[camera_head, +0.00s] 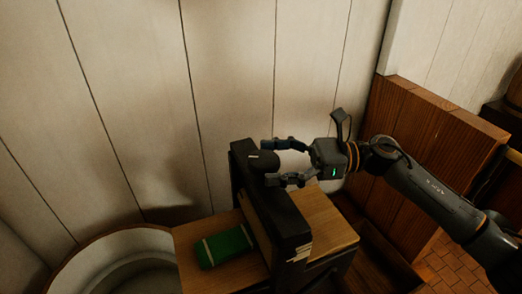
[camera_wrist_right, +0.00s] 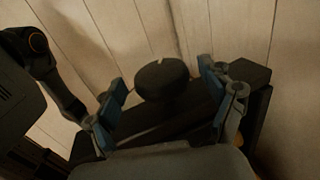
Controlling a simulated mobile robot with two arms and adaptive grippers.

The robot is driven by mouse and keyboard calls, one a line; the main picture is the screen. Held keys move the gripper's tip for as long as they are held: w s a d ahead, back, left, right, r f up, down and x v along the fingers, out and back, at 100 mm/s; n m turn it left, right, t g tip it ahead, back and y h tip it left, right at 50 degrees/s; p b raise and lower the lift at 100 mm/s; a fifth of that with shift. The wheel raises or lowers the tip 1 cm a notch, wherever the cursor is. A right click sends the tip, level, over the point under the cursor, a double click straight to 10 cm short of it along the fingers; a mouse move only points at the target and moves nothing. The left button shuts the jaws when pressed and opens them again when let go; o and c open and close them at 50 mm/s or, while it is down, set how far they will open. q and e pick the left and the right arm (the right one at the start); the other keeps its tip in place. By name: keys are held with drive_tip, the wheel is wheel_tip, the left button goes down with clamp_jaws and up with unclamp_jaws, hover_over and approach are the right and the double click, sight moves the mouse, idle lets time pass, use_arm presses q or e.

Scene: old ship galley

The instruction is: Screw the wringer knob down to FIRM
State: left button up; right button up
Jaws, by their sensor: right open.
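The wringer (camera_head: 287,222) has a black upright frame with a dark top beam. A round black knob (camera_head: 262,161) sits on top of the beam, with a small light mark on it. My right gripper (camera_head: 269,164) reaches in from the right, its two fingers open on either side of the knob. In the right wrist view the knob (camera_wrist_right: 161,80) stands between the blue finger pads, with visible gaps on both sides. No FIRM marking can be read. My left gripper is not in view.
A green folded-looking piece with pale stripes (camera_head: 226,246) lies on a wooden board (camera_head: 190,238) left of the frame. A pale round tub (camera_head: 80,262) stands at bottom left. A wooden partition (camera_head: 402,150) rises at right, and a plank wall (camera_head: 140,90) is behind.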

drive_tip(key=shift+s+a, duration=0.1)
drive_tip(key=shift+a, duration=0.95)
drive_tip(key=c, duration=1.2)
drive_tip(key=shift+o, duration=0.2)
drive_tip(key=shift+m+t, duration=0.3)
drive_tip(key=shift+t, duration=0.1)
drive_tip(key=shift+m+t+p, duration=0.3)
drive_tip(key=shift+m+t, duration=0.2)
drive_tip(key=shift+t, duration=0.3)
drive_tip(key=shift+r+m+t+p, duration=0.1)
drive_tip(key=shift+m+t+p, duration=0.25)
drive_tip(key=shift+t, duration=0.35)
drive_tip(key=m+t+h+p, duration=0.1)
drive_tip(key=t+p, duration=0.1)
drive_tip(key=p, duration=0.1)
drive_tip(key=m+t+p, duration=0.2)
drive_tip(key=p, duration=0.2)
drive_tip(key=m+t+h+p, duration=0.1)
drive_tip(key=t+p, duration=0.1)
drive_tip(key=p, duration=0.1)
drive_tip(key=shift+r+m+t+h, duration=0.3)
drive_tip(key=shift+m, duration=0.05)
drive_tip(key=shift+f+m+t+h+p, duration=0.3)
drive_tip(key=shift+m+t+p, duration=0.25)
drive_tip(key=shift+p, duration=0.7)
